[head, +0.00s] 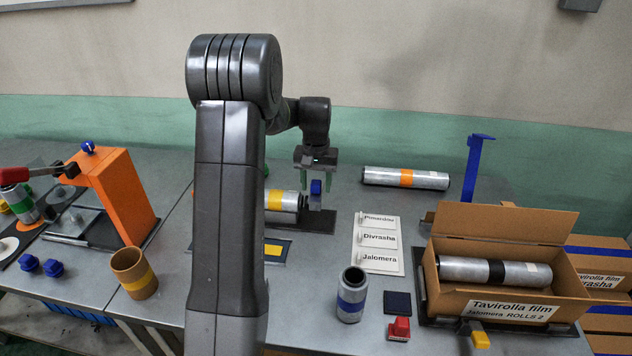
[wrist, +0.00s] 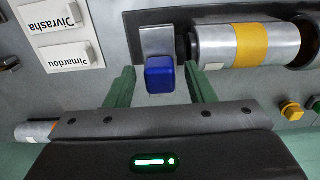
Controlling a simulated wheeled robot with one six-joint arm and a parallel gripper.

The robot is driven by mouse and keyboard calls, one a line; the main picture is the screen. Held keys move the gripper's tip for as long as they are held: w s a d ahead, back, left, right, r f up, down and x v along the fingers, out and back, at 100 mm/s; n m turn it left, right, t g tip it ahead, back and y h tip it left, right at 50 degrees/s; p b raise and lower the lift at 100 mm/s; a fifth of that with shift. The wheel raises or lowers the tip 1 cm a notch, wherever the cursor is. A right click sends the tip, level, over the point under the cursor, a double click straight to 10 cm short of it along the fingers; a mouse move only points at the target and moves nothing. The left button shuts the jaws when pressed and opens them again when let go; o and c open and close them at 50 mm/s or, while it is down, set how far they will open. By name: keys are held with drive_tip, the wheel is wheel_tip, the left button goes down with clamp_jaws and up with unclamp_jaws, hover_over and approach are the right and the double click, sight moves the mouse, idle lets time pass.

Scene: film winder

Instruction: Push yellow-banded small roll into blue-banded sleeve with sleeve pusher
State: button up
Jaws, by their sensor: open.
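My gripper (head: 315,182) is open, its green fingers on either side of the blue knob (wrist: 160,76) of the sleeve pusher. The fingers stand apart from the knob in the wrist view. The pusher's metal plate (wrist: 157,41) faces the dark core end of the yellow-banded small roll (wrist: 252,45). The roll lies on its side and shows in the head view (head: 276,200), partly behind my arm. Its far end meets a dark round opening (wrist: 305,55) at the wrist view's right edge. No blue band shows there, so I cannot tell whether this is the blue-banded sleeve.
A silver blue-banded cylinder (head: 351,304) stands upright in front. An orange-banded roll (head: 405,178) lies behind. A label board (head: 378,245) and a cardboard box (head: 445,292) with a roll are to the right.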

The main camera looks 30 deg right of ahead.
clamp_jaws()
drive_tip(key=w+a, duration=0.3)
drive_tip(key=a, duration=0.1)
drive_tip(key=w+a, duration=0.8)
drive_tip(key=a, duration=0.1)
drive_tip(key=shift+a, duration=0.1)
unclamp_jaws()
wheel_tip(320, 180, up, 14)
idle(0.7)
drive_tip(key=shift+f, duration=0.1)
